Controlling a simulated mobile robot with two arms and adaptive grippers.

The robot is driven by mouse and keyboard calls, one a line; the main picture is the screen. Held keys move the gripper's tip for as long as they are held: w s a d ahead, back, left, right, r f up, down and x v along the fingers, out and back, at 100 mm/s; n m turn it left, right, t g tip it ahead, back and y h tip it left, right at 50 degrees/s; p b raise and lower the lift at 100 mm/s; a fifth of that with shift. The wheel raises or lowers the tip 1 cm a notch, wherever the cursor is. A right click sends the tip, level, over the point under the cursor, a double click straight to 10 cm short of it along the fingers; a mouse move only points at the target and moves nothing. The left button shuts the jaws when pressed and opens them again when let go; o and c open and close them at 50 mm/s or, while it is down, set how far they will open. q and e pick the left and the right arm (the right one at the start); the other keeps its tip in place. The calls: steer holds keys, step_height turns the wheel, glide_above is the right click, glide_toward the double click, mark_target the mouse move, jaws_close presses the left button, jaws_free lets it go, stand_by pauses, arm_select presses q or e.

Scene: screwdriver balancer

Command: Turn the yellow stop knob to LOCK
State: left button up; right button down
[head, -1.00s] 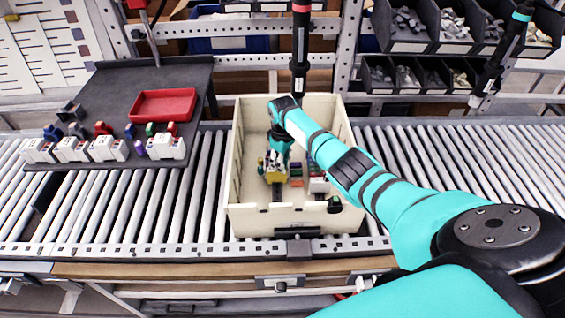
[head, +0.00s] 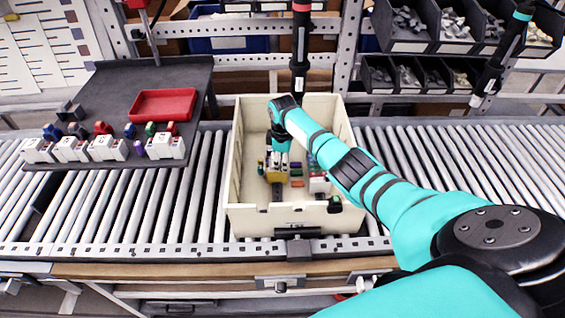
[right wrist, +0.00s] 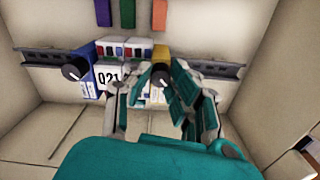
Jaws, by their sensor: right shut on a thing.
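The yellow stop module (head: 277,178) is on a dark rail inside the cream crate (head: 288,220). In the right wrist view the yellow module (right wrist: 161,50) sits at the right end of a row of modules, with a dark round stop knob (right wrist: 160,76) on its front. My right gripper (head: 277,168) reaches down into the crate from above. In the right wrist view its two fingers (right wrist: 159,84) are on either side of the stop knob, shut on it. The knob's pointer and the LOCK mark cannot be made out. My left gripper is out of view.
Beside the yellow module are a white module marked 021 (right wrist: 108,77) and a blue module with a dark knob (right wrist: 75,70). The crate walls surround the gripper. A dark shelf with a red tray (head: 163,104) stands left. A hanging screwdriver (head: 300,50) is behind the crate.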

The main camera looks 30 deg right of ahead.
steer(key=shift+r, duration=0.1)
steer(key=c, duration=1.2)
jaws_free()
steer(key=shift+o, duration=0.2)
step_height(320, 180, up, 12)
